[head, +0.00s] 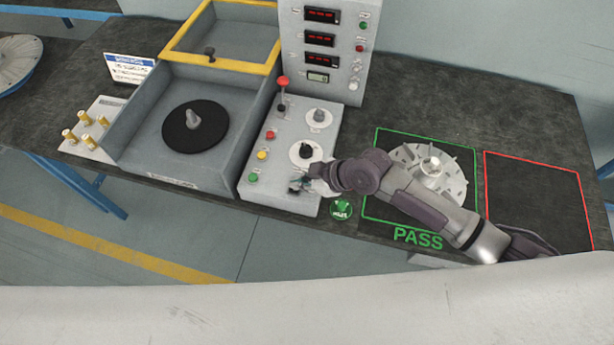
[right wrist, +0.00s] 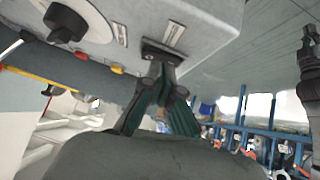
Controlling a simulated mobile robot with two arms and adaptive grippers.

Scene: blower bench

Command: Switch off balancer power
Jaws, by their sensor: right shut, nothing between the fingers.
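The balancer's sloped control panel (head: 328,140) carries knobs, colored buttons and a red-tipped lever (head: 283,82). My right gripper (head: 299,185) is shut and empty at the panel's front right corner, and it covers that spot in the head view. In the right wrist view the closed fingertips (right wrist: 160,66) are at a small dark switch-like part (right wrist: 158,50) on the panel, beside a label (right wrist: 173,34). They look touching or nearly so. The switch's position cannot be told. A black knob on a white dial (head: 305,153) is just behind the gripper. My left gripper is out of view.
A display tower (head: 322,50) stands behind the panel. The grey balancer tub with a black disc (head: 194,126) is to the left. A finned impeller (head: 429,172) lies in the green PASS square under my right arm. The red-outlined square (head: 535,190) is empty.

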